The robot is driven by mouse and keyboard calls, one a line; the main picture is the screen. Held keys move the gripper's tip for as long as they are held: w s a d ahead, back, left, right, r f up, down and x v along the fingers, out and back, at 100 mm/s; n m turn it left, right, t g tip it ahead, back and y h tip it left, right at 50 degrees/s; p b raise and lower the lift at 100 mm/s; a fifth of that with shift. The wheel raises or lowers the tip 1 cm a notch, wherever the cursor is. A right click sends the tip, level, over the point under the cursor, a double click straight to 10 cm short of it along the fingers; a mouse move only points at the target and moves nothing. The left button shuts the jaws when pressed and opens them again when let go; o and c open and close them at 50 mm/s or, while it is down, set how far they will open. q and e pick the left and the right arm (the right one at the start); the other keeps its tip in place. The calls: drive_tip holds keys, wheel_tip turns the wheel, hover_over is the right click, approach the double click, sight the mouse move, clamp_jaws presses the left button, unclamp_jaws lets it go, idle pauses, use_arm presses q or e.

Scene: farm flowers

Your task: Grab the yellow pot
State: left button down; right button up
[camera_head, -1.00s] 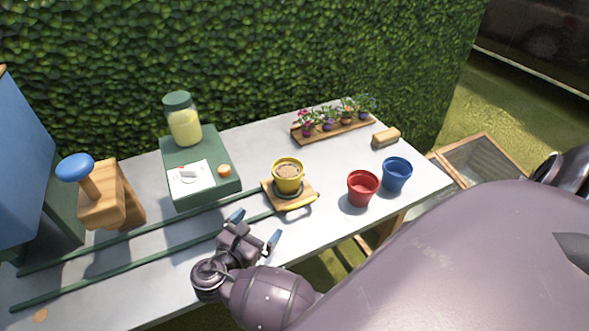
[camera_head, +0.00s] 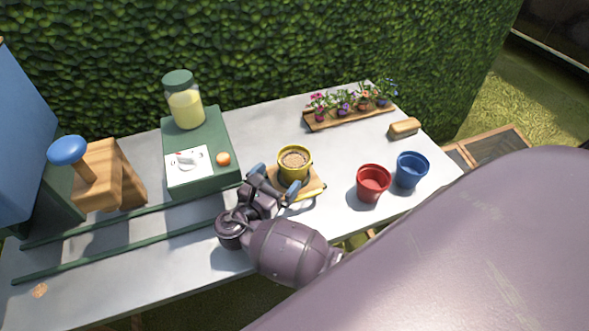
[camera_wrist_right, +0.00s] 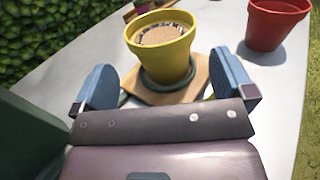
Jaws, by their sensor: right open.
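The yellow pot (camera_head: 295,163), filled with brown soil, stands upright on a small wooden board (camera_head: 312,183) near the middle of the table. My right gripper (camera_head: 274,179) is open, its blue fingertips just in front of the pot on the near-left side. In the right wrist view the pot (camera_wrist_right: 163,45) sits ahead, between and beyond the two spread fingers (camera_wrist_right: 170,88), on a dark green ring on the board (camera_wrist_right: 193,84). No contact shows between fingers and pot. My left gripper is not in view.
A red pot (camera_head: 373,183) and a blue pot (camera_head: 411,170) stand to the right. A green box (camera_head: 205,184) with a yellow jar (camera_head: 184,104) is at left, with green rails (camera_head: 150,230) in front. A flower tray (camera_head: 350,117) lies at the back. A hedge borders the table.

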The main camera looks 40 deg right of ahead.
sight(291, 160)
drive_tip(key=shift+r+x, duration=0.2)
drive_tip(key=shift+x, duration=1.55)
drive_tip(key=shift+r+x, duration=0.15)
drive_tip(key=shift+x, duration=1.55)
drive_tip(key=shift+c, duration=0.3)
drive_tip(key=c, duration=1.1)
